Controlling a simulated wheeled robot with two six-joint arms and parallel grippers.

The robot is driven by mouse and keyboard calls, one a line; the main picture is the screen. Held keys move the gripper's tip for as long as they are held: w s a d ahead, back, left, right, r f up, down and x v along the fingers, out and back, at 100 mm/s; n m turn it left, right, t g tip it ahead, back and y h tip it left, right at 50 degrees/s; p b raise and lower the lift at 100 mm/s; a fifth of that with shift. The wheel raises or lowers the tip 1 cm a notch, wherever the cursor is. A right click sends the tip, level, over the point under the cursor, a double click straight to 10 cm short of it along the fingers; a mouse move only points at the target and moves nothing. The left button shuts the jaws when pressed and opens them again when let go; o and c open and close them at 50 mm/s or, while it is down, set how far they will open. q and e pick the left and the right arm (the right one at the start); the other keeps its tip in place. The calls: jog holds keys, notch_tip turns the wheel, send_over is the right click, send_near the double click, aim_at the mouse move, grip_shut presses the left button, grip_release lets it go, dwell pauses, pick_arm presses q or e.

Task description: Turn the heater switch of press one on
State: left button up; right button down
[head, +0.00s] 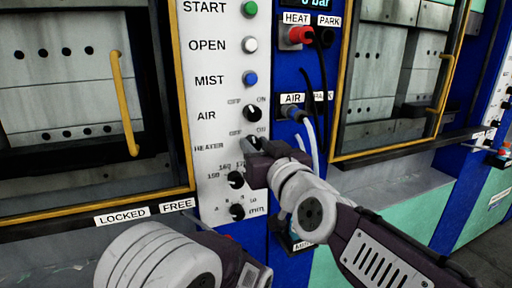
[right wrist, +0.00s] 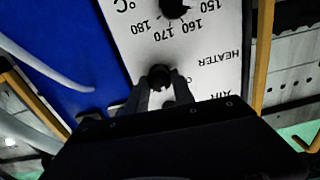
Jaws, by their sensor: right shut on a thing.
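The heater switch is a black rotary knob (right wrist: 159,76) on the white control panel (head: 212,100), beside the HEATER label. The knob's pointer direction is hidden. My left gripper is not in view; part of my left arm shows at the bottom.
Above is the AIR knob (head: 252,112); below are the temperature knob (head: 236,180) and the mm knob (head: 237,211). A red plug (head: 300,35) sits at HEAT, and hoses hang right of the panel. A yellow door handle (head: 124,105) stands out at left.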

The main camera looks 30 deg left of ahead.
jog(key=m, duration=0.4)
jog(key=shift+w+m+b, duration=0.1)
jog(key=shift+m+b, duration=0.35)
jog(key=shift+m, duration=1.85)
jog(key=c, duration=1.1)
grip_release()
jog(key=shift+d, duration=0.1)
jog(key=shift+o, duration=0.2)
